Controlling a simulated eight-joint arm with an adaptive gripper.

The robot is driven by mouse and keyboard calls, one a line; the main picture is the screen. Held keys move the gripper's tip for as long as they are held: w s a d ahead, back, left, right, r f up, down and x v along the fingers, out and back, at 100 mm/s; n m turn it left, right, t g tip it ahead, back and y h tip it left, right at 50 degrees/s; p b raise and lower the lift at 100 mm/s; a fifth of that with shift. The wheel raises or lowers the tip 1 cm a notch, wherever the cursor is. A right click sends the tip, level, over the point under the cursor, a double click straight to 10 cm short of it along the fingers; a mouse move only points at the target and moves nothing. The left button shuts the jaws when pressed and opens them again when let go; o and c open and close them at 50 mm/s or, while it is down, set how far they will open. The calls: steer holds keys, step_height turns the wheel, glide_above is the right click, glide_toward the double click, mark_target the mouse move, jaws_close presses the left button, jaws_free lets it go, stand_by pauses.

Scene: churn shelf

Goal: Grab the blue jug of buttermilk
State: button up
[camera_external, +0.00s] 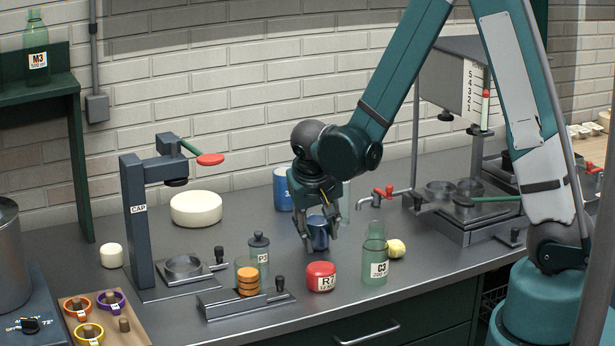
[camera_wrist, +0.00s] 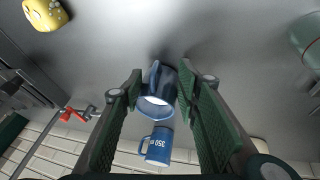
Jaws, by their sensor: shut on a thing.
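A small blue jug (camera_external: 319,231) with a handle is between the two fingers of my gripper (camera_external: 320,241), near the counter's middle. In the wrist view the jug (camera_wrist: 158,92) lies between the fingertips (camera_wrist: 160,74), with white visible at its mouth. My gripper is shut on it. I cannot tell whether its base touches the counter. A second blue jug (camera_wrist: 158,146), marked 350, stands beyond it. In the external view a blue vessel (camera_external: 283,190) stands behind and left of my gripper, partly hidden by it.
A red jar (camera_external: 321,277) and a green bottle marked C3 (camera_external: 375,253) stand in front, with a yellow lump (camera_external: 396,248) beside the bottle. A white cheese wheel (camera_external: 196,208) and a cap press (camera_external: 140,228) are to the left. A red-handled tap (camera_external: 383,192) is at right.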

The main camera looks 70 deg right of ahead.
steer(key=shift+r, duration=0.2)
step_height(320, 180, up, 9)
steer(key=shift+p, duration=0.4)
stand_by(0.8)
steer(key=shift+r, duration=0.15)
stand_by(0.4)
